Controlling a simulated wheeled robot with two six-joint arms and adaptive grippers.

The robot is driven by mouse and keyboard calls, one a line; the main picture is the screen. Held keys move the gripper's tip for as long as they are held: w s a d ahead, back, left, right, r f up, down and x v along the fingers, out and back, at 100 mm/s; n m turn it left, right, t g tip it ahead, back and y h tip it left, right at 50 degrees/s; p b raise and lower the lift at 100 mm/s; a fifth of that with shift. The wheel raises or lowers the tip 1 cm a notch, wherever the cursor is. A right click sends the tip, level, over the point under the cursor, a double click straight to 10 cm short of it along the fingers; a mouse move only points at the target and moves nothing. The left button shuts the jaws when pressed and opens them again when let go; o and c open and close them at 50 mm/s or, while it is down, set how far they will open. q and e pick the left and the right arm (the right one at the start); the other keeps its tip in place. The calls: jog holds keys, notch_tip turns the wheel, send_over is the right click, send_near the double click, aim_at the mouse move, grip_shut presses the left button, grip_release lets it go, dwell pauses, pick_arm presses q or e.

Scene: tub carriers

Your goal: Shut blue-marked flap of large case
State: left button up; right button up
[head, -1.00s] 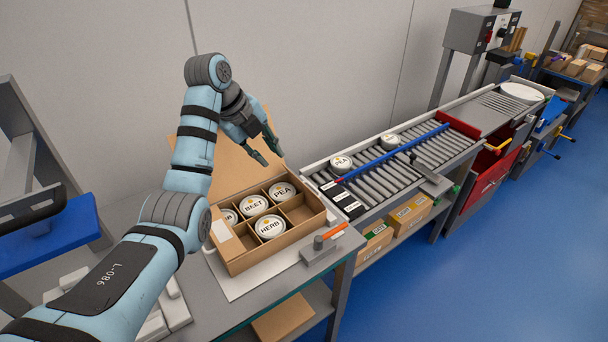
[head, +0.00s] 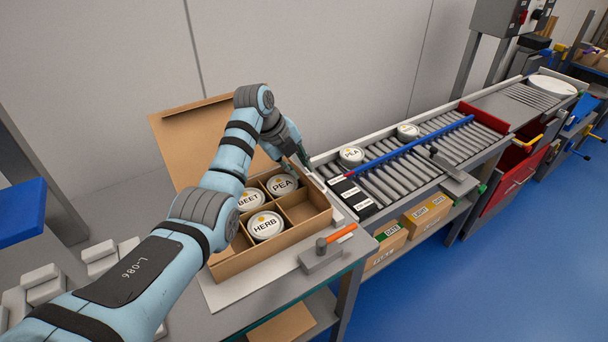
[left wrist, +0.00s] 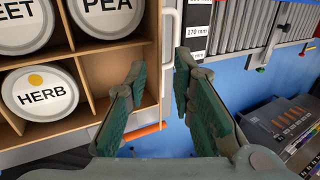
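The large cardboard case (head: 313,224) stands open on the bench. Tubs labelled PEA (head: 282,185), BEET (head: 250,199) and HERB (head: 265,226) sit in its compartments; two right-hand compartments look empty. Its big flap (head: 183,146) stands raised at the back, partly behind my left arm. I see no blue mark on it. My left gripper (head: 303,163) is low by the case's back right corner. In the left wrist view the gripper (left wrist: 160,66) is open and empty, with its fingertips near the case's side wall (left wrist: 151,52). My right gripper is not in view.
A roller conveyor (head: 400,165) with two tubs and a blue rail (head: 410,146) runs off to the right. A grey fixture with an orange handle (head: 341,233) stands at the case's front right. White blocks (head: 98,255) lie at the left. Small cartons (head: 427,214) stand below the conveyor.

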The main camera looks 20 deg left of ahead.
aim_at(302, 172)
pick_arm(q)
jog(key=x, duration=0.3)
jog(key=shift+w+d+f+b, duration=0.1)
jog(key=shift+w+f+b, duration=0.05)
jog(key=shift+f+b, duration=0.2)
grip_shut()
